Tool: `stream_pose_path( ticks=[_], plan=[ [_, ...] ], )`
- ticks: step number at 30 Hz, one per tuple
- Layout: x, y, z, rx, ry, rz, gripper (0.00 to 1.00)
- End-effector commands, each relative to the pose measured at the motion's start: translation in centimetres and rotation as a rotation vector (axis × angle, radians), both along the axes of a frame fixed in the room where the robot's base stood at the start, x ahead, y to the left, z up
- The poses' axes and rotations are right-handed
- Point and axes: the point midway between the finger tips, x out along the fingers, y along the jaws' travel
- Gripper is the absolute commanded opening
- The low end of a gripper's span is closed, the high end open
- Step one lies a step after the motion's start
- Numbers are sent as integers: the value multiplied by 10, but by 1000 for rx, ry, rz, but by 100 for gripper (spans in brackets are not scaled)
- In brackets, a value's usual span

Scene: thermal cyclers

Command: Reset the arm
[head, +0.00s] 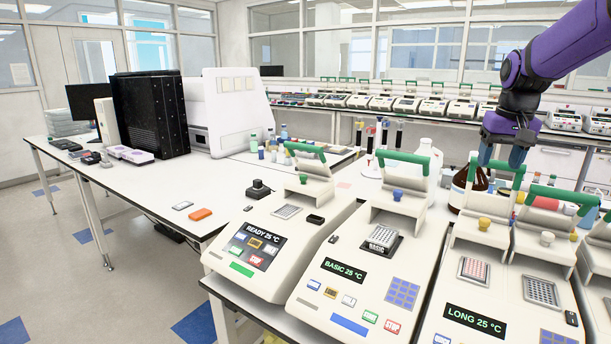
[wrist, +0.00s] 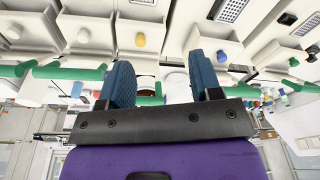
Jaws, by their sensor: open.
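My arm comes in from the upper right of the head view, purple with dark joints. My gripper (head: 505,150) hangs above the back of the thermal cyclers, in front of a brown bottle (head: 468,186). In the wrist view my gripper (wrist: 165,80) shows two blue fingers apart with nothing between them. A thermal cycler reading READY 25 °C (head: 262,250), one reading BASIC 25 °C (head: 345,290) and one reading LONG 25 °C (head: 470,325) stand in a row with green-handled lids raised. The BASIC cycler holds a small rack (head: 383,237) in its block.
A black tower (head: 150,115) and a white instrument (head: 232,110) stand on the left bench. An orange item (head: 201,214) lies near its front edge. Bottles and tubes crowd behind the cyclers. More cyclers (head: 408,105) line the back bench. The floor at left is clear.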

Motion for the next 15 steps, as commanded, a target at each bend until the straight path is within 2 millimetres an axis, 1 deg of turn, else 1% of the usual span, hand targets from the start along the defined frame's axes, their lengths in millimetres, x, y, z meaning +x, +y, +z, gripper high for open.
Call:
stream_pose_path(
  ticks=[1, 5, 6, 11, 15],
  plan=[
    [-17, 10, 9, -3, -18, 13, 58],
    [-57, 31, 23, -9, -57, 41, 58],
    [-70, 37, 26, -10, -68, 50, 58],
    [-121, 60, 34, -18, -117, 85, 58],
    [-166, 76, 33, -25, -157, 115, 58]
  ],
)
